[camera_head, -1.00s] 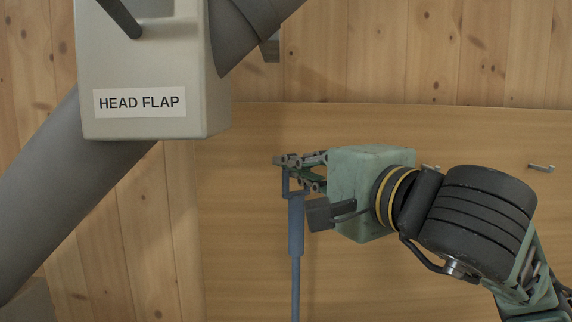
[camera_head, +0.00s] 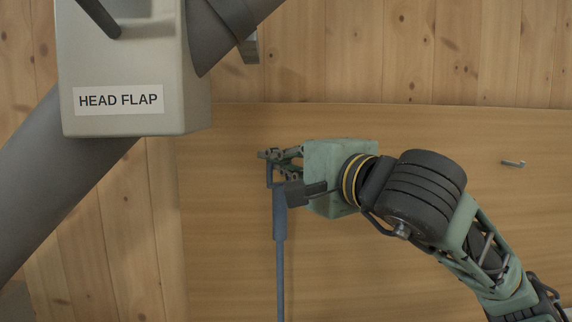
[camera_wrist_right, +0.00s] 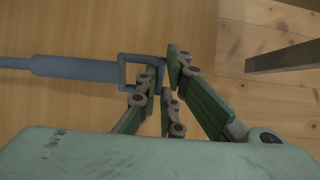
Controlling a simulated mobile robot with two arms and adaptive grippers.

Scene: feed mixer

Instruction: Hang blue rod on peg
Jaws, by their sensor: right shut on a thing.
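The blue rod (camera_head: 280,225) hangs upright in front of the wooden board, with a squarish loop at its top and its lower end below the picture. My right gripper (camera_head: 270,157) is shut on this loop. In the right wrist view, the rod (camera_wrist_right: 75,68) runs to the left and its loop sits at the gripper fingers (camera_wrist_right: 165,75). A small metal peg (camera_head: 513,163) sticks out of the board to the right of my right gripper, well apart from the rod. My left gripper is not in view.
The wide wooden board (camera_head: 400,125) stands against a plank wall (camera_head: 400,50). A grey box labelled HEAD FLAP (camera_head: 135,70) and a thick slanted grey pipe (camera_head: 60,180) fill the left side. The board between the arm and the peg is clear.

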